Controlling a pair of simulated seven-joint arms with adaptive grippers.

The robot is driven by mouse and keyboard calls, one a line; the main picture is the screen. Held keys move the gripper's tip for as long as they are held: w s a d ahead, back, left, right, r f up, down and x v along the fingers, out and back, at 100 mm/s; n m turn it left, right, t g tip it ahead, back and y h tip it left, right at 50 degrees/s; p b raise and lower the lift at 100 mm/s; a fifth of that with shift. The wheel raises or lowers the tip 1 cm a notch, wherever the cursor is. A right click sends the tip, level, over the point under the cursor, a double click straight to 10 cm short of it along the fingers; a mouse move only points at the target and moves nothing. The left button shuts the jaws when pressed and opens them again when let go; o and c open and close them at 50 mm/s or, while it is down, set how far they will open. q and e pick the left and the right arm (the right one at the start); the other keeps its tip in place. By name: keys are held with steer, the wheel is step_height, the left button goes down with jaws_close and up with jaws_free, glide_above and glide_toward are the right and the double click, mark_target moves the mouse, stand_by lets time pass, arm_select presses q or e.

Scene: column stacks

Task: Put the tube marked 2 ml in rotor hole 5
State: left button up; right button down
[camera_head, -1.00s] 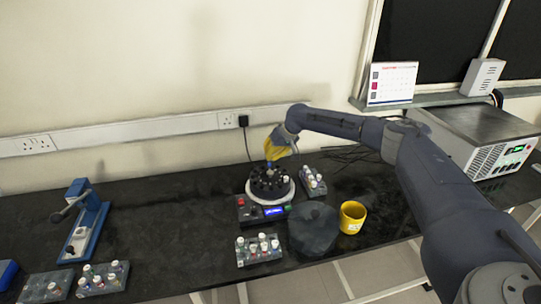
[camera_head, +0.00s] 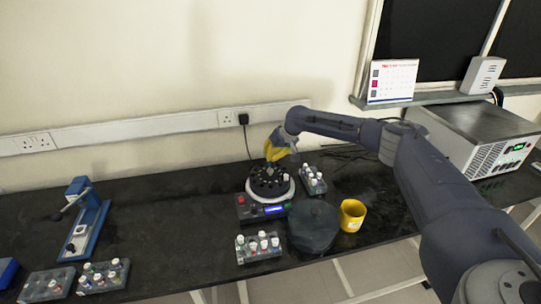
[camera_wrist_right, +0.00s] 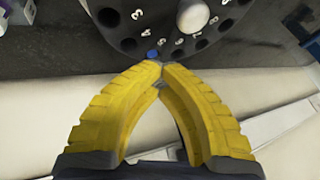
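My right gripper (camera_wrist_right: 162,65) hangs over the rear edge of the rotor (camera_wrist_right: 118,30). In the wrist view its yellow fingertips come together, and I see no tube clearly between them. A small round blue spot (camera_wrist_right: 152,55) shows on the rotor beside the tips, close to the label 4; I cannot tell whether it is a cap or a mark. The label 5 is just beyond the tips, and its hole is partly hidden. In the head view the right gripper (camera_head: 270,158) is above the dark rotor (camera_head: 263,184). No 2 ml marking is readable. My left gripper is not in view.
Capped tubes stand in racks in front of the centrifuge (camera_head: 259,254), right of it (camera_head: 312,186) and at lower left (camera_head: 104,284). A dark round lid (camera_head: 313,227) and yellow mug (camera_head: 352,215) stand at right. A blue device (camera_head: 85,225) stands left; bench between is clear.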

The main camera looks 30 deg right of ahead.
steer(key=shift+f, duration=0.65)
steer(key=c, duration=2.1)
jaws_free()
steer(key=shift+c, duration=0.2)
steer(key=o, duration=1)
steer(key=shift+o, duration=0.2)
steer(key=shift+r, duration=3)
